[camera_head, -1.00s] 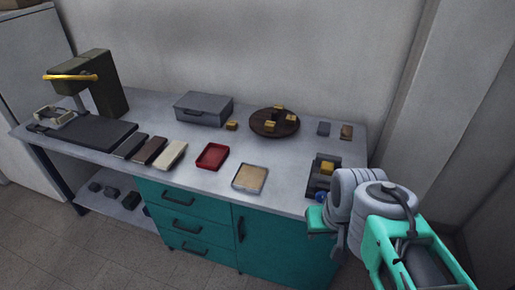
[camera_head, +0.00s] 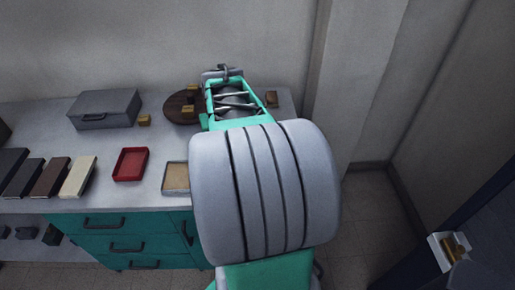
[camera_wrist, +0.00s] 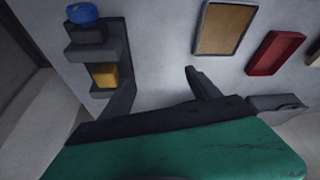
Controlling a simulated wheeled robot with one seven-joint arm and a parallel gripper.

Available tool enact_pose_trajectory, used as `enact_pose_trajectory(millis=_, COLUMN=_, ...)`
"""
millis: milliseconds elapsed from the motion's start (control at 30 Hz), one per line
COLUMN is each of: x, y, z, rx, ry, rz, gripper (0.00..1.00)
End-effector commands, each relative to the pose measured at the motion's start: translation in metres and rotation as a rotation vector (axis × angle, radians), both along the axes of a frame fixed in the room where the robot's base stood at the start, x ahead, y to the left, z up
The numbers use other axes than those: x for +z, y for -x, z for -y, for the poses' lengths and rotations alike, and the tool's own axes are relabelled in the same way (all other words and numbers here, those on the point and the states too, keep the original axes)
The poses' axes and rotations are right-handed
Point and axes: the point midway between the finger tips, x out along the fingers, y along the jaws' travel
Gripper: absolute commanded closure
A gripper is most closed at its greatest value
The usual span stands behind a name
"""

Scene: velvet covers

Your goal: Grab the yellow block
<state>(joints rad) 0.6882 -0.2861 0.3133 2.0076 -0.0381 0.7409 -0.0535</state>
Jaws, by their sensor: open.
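In the wrist view a yellow block (camera_wrist: 104,76) sits on a dark stepped holder (camera_wrist: 92,52), with a blue round piece (camera_wrist: 82,12) on the holder's other end. My gripper (camera_wrist: 160,82) is open, its two dark fingers spread over the grey tabletop. The left finger is close to the yellow block and overlaps the holder's edge in the picture; I cannot tell if they touch. Nothing shows between the fingers. In the head view my arm hides the holder and the fingertips. Another yellow block (camera_head: 144,120) lies beside the grey case, and more sit on the round board (camera_head: 174,112).
A tan-filled tray (camera_head: 176,178) and a red tray (camera_head: 130,164) lie on the table left of my arm. A grey case (camera_head: 104,109) stands at the back; a brown block (camera_head: 271,98) is at the right. Bare tabletop lies between the case and red tray.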

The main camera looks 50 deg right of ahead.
Motion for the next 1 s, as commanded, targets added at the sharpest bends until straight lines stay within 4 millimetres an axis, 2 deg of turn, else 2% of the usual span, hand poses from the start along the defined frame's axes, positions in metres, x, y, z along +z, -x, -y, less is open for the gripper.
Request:
enact_pose_trajectory(millis=33, x=-0.017, y=0.014, z=0.043, rx=-0.087, ry=0.0, rz=0.002, gripper=0.29)
enact_pose_trajectory(millis=100, x=-0.027, y=0.031, z=0.086, rx=-0.169, ry=0.007, rz=0.01, gripper=0.29)
enact_pose_trajectory(millis=200, x=-0.035, y=0.046, z=0.118, rx=-0.231, ry=0.013, rz=0.018, gripper=0.29)
enact_pose_trajectory(millis=300, x=-0.045, y=0.049, z=0.128, rx=-0.245, ry=0.014, rz=0.019, gripper=0.29)
enact_pose_trajectory(millis=467, x=-0.064, y=0.045, z=0.134, rx=-0.247, ry=0.014, rz=0.018, gripper=0.29)
enact_pose_trajectory(millis=700, x=-0.103, y=0.037, z=0.145, rx=-0.247, ry=0.014, rz=0.02, gripper=0.29)
enact_pose_trajectory(millis=967, x=-0.107, y=0.036, z=0.146, rx=-0.246, ry=0.016, rz=0.021, gripper=0.29)
enact_pose_trajectory(millis=1000, x=-0.107, y=0.036, z=0.146, rx=-0.246, ry=0.016, rz=0.021, gripper=0.32)
